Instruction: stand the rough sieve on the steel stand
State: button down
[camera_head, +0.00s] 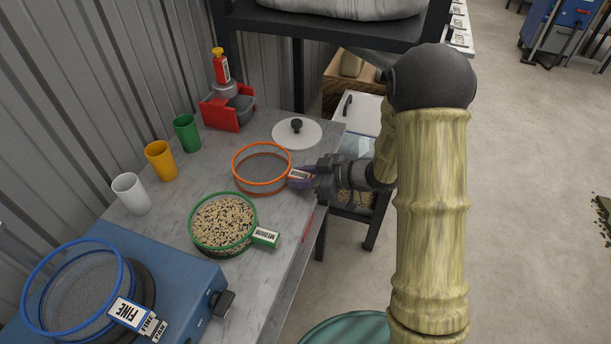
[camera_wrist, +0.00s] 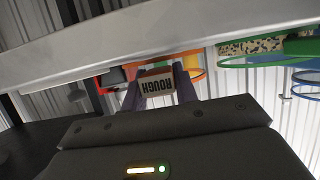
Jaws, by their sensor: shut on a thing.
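The rough sieve (camera_head: 262,183) has an orange rim and stands out over the grey worktop (camera_head: 185,213), level or nearly so. I cannot tell whether it touches the top. My gripper (camera_head: 300,177) comes from the right and is shut on its tab. In the wrist view the tab, marked ROUGH (camera_wrist: 157,86), sits between the purple fingers. I cannot pick out the steel stand for certain in either view. The green-rimmed MEDIUM sieve (camera_head: 192,230), full of grains, stands just in front. The blue-rimmed FINE sieve (camera_head: 30,310) sits on a blue machine (camera_head: 185,280).
A white lid (camera_head: 310,136) with a black knob lies behind the rough sieve. Green (camera_head: 187,134), yellow (camera_head: 161,161) and white (camera_head: 131,195) cups line the wall side. A red holder (camera_head: 220,116) stands at the back. A dark shelf (camera_head: 330,30) overhangs the rear.

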jog(key=shift+a+f, duration=0.1)
jog(key=shift+a, duration=0.15)
jog(key=c, duration=1.1)
grip_release()
jog(key=shift+s, duration=0.15)
jog(key=shift+d, duration=0.1)
jog(key=shift+d, duration=0.25)
jog(key=p+v, duration=0.1)
jog(key=v, duration=1)
jog(key=shift+s+d+r, duration=0.1)
jog(key=shift+s+r, duration=0.05)
jog(key=shift+r, duration=0.15)
jog(key=shift+d, duration=0.15)
